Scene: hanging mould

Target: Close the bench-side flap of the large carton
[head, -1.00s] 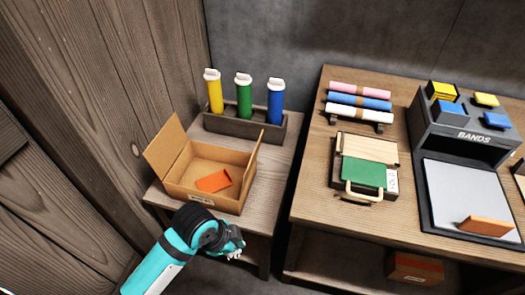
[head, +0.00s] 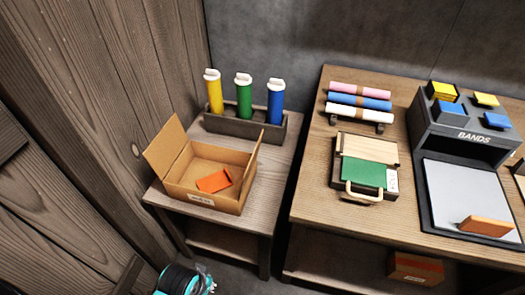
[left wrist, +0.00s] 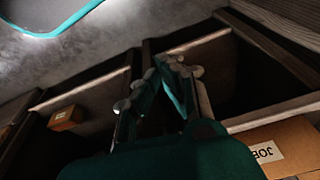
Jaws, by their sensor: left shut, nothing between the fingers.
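The large carton (head: 205,178) is an open cardboard box on the small side table, with an orange block (head: 213,181) inside. Its bench-side flap (head: 252,158) stands up on the right, and the opposite flap (head: 165,145) stands up and leans outward on the left. My left gripper (head: 205,279) is at the bottom edge of the head view, below and in front of the table, apart from the carton. In the left wrist view its fingers (left wrist: 166,68) are together and empty. The labelled carton side (left wrist: 285,148) shows at lower right there. My right gripper is out of view.
A rack (head: 245,125) with yellow, green and blue tubes stands behind the carton. The workbench (head: 310,210) is to the right, across a narrow gap from the side table (head: 257,212). A small box (head: 414,268) sits under the bench. A wooden wall (head: 110,90) is at left.

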